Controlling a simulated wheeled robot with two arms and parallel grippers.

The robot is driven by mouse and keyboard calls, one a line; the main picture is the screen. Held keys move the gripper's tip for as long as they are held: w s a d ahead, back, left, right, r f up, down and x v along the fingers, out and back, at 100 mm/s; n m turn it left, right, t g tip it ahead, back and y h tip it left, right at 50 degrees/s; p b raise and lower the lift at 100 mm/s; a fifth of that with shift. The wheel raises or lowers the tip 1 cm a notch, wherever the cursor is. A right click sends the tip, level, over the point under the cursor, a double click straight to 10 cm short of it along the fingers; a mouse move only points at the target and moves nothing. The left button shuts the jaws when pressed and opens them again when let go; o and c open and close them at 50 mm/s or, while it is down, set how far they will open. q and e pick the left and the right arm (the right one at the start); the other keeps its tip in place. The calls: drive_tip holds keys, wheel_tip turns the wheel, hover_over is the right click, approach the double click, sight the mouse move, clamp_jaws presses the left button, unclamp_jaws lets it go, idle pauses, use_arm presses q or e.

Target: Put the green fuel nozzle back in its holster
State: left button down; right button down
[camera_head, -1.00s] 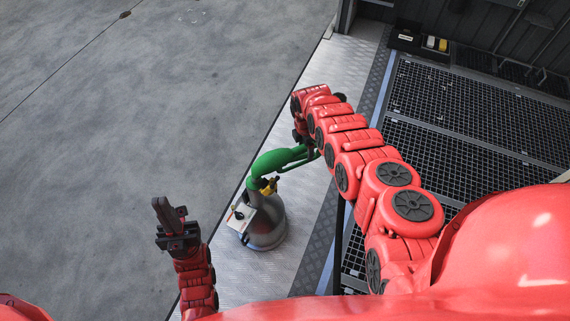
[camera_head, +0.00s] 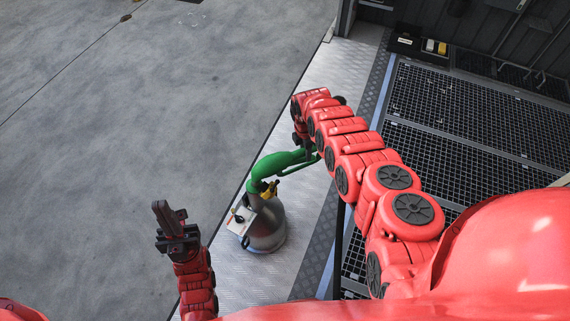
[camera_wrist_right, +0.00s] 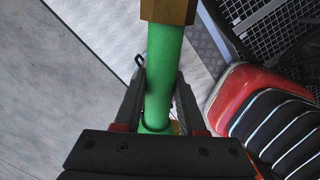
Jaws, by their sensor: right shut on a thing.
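The green fuel nozzle (camera_head: 280,162) is in the middle of the head view. Its curved lower end meets the top of a silver metal canister (camera_head: 268,236) with a white panel and a yellow fitting; I cannot tell whether it sits inside. My right gripper (camera_wrist_right: 160,82) is shut on the nozzle's green tube (camera_wrist_right: 164,60), one dark finger on each side. A brass-coloured block (camera_wrist_right: 168,10) is at the tube's far end. In the head view my right arm mostly hides this grip. My left gripper (camera_head: 170,220) is empty, left of the canister. No separate holster is identifiable.
The canister stands on a metal tread-plate strip (camera_head: 300,110). Grey concrete floor (camera_head: 120,120) lies open to the left. Dark grating (camera_head: 480,100) lies to the right, with a small black box (camera_head: 420,47) of coloured items against the back wall.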

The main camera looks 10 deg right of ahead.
wheel_tip(320, 180, up, 11)
drive_tip(key=p, duration=0.8)
drive_tip(key=shift+w+r+p, duration=0.1)
drive_tip(key=shift+r+p, duration=0.1)
drive_tip(key=shift+p, duration=0.15)
